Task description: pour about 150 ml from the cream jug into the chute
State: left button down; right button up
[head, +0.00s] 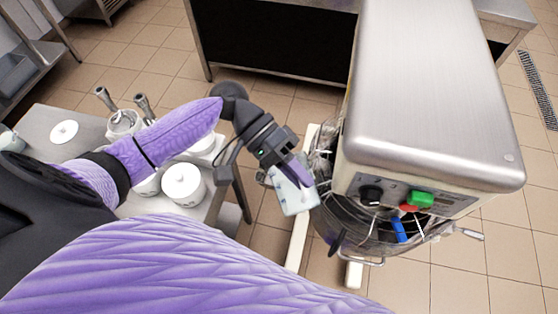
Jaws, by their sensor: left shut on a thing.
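My left gripper (297,172) reaches in from the left and is shut on a pale, partly see-through jug (293,200), which looks like the cream jug. The jug is held in the air just left of the machine's bowl guard (322,222), and it looks tilted. Its level and whether anything flows from it cannot be told. The gripper hides part of the jug. The chute cannot be made out clearly; the gripper and jug cover part of the guard's left side.
A large steel-topped machine (430,90) with green and red buttons stands at the right, a blue part (398,229) below them. A steel table (45,125) at left holds white lidded tubs (183,187) and a container of utensils (124,122). Tiled floor lies between.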

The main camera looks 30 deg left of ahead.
pick_arm(q)
jog(key=shift+w+b, duration=0.1)
jog(key=shift+b, duration=0.2)
jog(key=shift+w+a+r+n+g+h+b, duration=0.35)
jog(key=shift+w+a+r+g+h, duration=0.2)
jog(key=shift+a+h, duration=0.3)
dwell(1.0)
jog(key=shift+s+d, duration=0.25)
jog(key=shift+d, duration=0.1)
jog(key=s+d+t+y+p, duration=0.1)
jog(key=p, duration=0.2)
jog(key=s+d+m+t+y+p, duration=0.1)
jog(key=y+p, duration=0.1)
jog(key=shift+d+r+p, duration=0.15)
jog(key=shift+d+p, duration=0.05)
jog(key=shift+p, duration=0.2)
jog(key=shift+f+b, duration=0.6)
jog(key=shift+f, duration=0.15)
